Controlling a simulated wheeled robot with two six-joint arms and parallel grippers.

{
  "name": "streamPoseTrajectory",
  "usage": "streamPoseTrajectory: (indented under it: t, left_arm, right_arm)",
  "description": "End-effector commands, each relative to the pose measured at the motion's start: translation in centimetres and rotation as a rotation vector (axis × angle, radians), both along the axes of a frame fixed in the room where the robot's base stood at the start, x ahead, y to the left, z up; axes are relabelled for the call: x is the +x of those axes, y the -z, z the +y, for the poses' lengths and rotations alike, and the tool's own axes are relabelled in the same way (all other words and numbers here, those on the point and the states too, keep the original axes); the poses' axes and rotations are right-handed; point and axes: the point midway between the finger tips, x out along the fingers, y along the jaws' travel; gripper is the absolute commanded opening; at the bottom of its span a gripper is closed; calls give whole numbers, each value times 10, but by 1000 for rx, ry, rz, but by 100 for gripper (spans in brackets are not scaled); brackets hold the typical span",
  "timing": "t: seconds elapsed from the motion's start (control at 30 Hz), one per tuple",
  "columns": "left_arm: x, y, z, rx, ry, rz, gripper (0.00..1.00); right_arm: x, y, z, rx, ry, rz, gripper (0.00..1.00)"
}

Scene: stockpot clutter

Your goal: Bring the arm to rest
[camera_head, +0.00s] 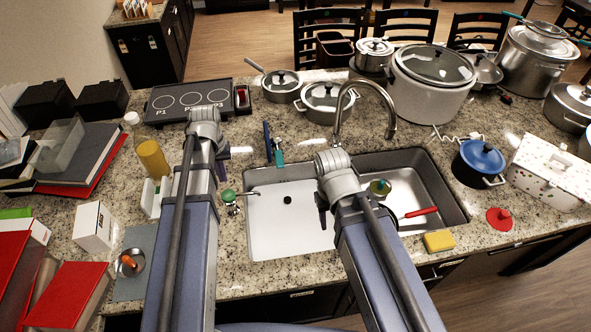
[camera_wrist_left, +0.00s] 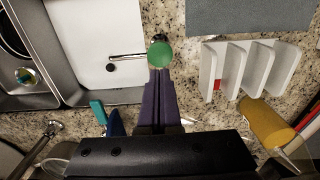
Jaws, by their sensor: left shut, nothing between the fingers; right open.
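My left gripper (camera_head: 222,153) hangs over the counter left of the sink, partly hidden by its own wrist. In the left wrist view its purple fingers (camera_wrist_left: 158,92) are together with nothing between them. Their tips appear just below a green-topped item (camera_wrist_left: 160,54) with a thin spout over the sink edge. That item also stands beside the sink in the head view (camera_head: 228,197). My right gripper (camera_head: 322,208) is over the sink's left basin, mostly hidden behind its wrist. It is open, and I see nothing held in it.
The sink (camera_head: 285,225) holds a red-handled pan (camera_head: 418,212) at right, below the tap (camera_head: 378,92). A white rack (camera_head: 152,197), yellow bottle (camera_head: 152,158) and books (camera_head: 75,295) stand left. A blue-lidded pot (camera_head: 482,157) and yellow sponge (camera_head: 438,241) stand right. Pots line the back.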

Motion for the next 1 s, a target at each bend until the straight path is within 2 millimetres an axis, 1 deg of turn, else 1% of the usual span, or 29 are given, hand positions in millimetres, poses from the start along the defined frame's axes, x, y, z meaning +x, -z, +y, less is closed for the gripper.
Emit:
streamPoseTrajectory:
  t: [0.2, 0.27, 0.37, 0.4, 0.47, 0.5, 0.6, 0.7, 0.8, 0.9, 1.0]
  left_arm:
    - [0, 0, 0, 0, 1, 0, 0]
    - [-4, 9, -12, 2, 25, 3, 0]
    - [-16, 28, -43, 12, 93, 10, 0]
    - [-23, 38, -59, 17, 130, 15, 0]
    - [-34, 52, -83, 27, 189, 20, 0]
    - [-43, 60, -99, 34, 229, 25, 0]
    - [-65, 81, -134, 50, 328, 36, 0]
    - [-86, 98, -163, 65, 416, 43, 0]
    - [-104, 112, -184, 78, 488, 48, 0]
    - [-117, 120, -198, 90, 539, 52, 0]
    - [-125, 124, -206, 96, 571, 55, 0]
  right_arm:
    - [0, 0, 0, 2, 16, 0, 50]
    - [0, 9, 0, 2, 13, 0, 50]
    - [0, 28, 0, 1, 12, 0, 50]
    - [0, 38, 0, 1, 11, 0, 50]
    - [0, 52, 0, 1, 10, 0, 50]
    - [0, 61, 0, 2, 9, 0, 50]
    - [0, 81, 0, 1, 7, 0, 50]
    - [0, 99, 0, 1, 5, 0, 50]
    - [0, 113, 0, 0, 3, 0, 50]
    - [0, 121, 0, 0, 2, 0, 50]
    - [0, 126, 0, 0, 1, 0, 50]
